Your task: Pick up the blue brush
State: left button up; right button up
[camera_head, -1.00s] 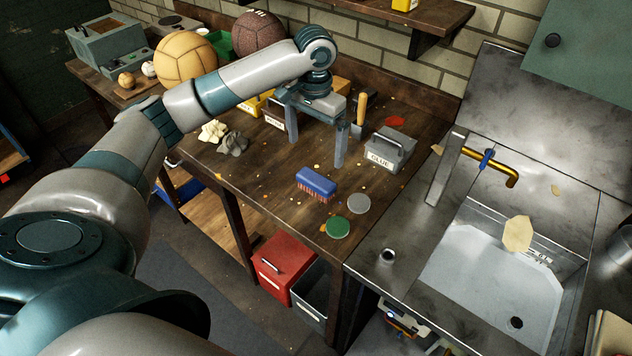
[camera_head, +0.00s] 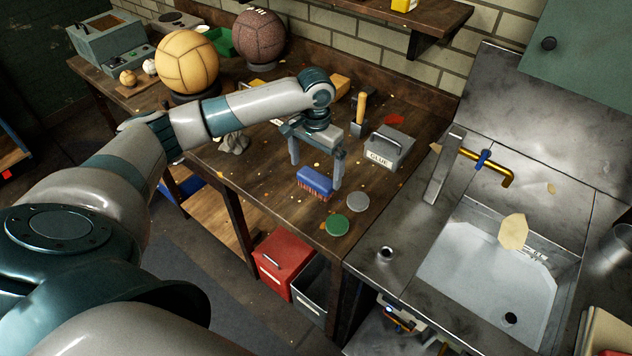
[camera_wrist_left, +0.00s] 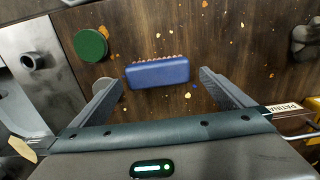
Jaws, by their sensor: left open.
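The blue brush (camera_head: 315,181) lies on the wooden workbench with its reddish bristles facing the bench's front edge. My left gripper (camera_head: 316,176) is open and empty just behind and above it, one finger on each side of the brush in the picture. In the left wrist view, the blue brush (camera_wrist_left: 158,72) lies ahead of and between the open fingertips of the gripper (camera_wrist_left: 156,82), without visible contact. My right gripper does not show in either view.
A green disc (camera_head: 337,225) and a grey disc (camera_head: 357,202) lie close to the brush. A grey glue box (camera_head: 390,150) stands to the right. A metal sink (camera_head: 490,280) adjoins the bench. Balls (camera_head: 187,62) stand at the back left.

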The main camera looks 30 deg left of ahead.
aim_at(316, 177)
pick_arm(q)
notch_tip(316, 177, down, 4)
jog(key=shift+s+d+r+p, duration=0.1)
jog(key=shift+s+d+p, duration=0.05)
jog(key=shift+p, duration=0.85)
jog(key=shift+f, duration=0.55)
jog(key=c, duration=1)
jog(key=shift+r, duration=0.2)
